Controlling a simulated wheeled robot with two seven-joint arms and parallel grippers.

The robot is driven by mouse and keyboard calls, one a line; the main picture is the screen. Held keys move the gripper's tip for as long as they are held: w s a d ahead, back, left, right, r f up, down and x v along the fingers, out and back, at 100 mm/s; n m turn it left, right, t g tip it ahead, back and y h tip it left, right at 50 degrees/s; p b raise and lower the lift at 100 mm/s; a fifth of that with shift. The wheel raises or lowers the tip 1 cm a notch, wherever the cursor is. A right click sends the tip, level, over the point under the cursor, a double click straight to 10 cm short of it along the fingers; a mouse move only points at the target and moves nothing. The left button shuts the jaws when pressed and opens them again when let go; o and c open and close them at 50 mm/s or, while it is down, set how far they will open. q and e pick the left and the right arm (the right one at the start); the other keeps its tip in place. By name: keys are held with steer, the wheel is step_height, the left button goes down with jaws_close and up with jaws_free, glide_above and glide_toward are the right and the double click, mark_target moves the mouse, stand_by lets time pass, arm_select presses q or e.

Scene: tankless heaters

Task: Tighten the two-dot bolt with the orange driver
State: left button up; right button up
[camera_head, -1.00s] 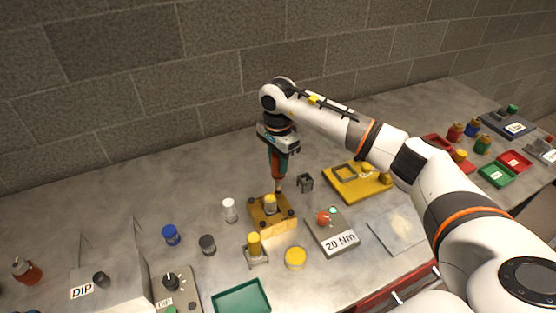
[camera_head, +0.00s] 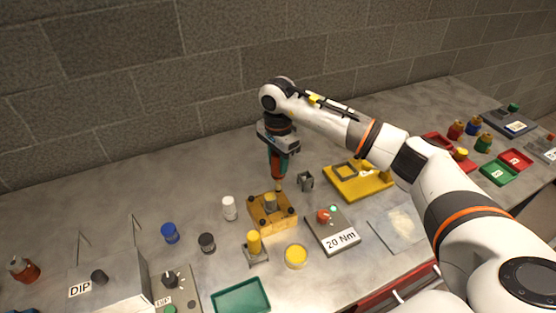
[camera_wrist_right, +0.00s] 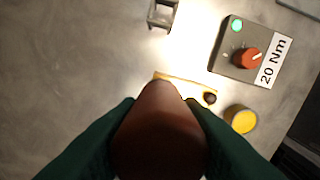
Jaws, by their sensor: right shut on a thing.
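The driver's lower end is at the back right corner of the yellow block (camera_head: 287,222); I cannot tell whether the bit touches a bolt. The block has dark bolts at its corners, such as the front right bolt (camera_head: 291,211), and a grey post in its middle. Dot marks are too small to read. In the right wrist view the driver (camera_wrist_right: 158,130) hides most of the block (camera_wrist_right: 185,83). My left gripper is out of view.
A grey box labelled 20 Nm (camera_head: 335,236) with a red knob and green light stands right of the block. A small grey holder (camera_head: 305,180) and a yellow tray (camera_head: 350,190) are behind it. Yellow, white, black and blue cylinders stand in front and left.

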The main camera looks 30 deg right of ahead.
steer(key=shift+s+f+b, duration=0.1)
steer(key=shift+f+b, duration=0.2)
stand_by(1.0)
steer(key=shift+r+p, duration=0.65)
steer(key=shift+r, duration=0.5)
steer(key=shift+r+p, duration=1.15)
steer(key=shift+r, duration=1.4)
steer(key=shift+f, duration=0.1)
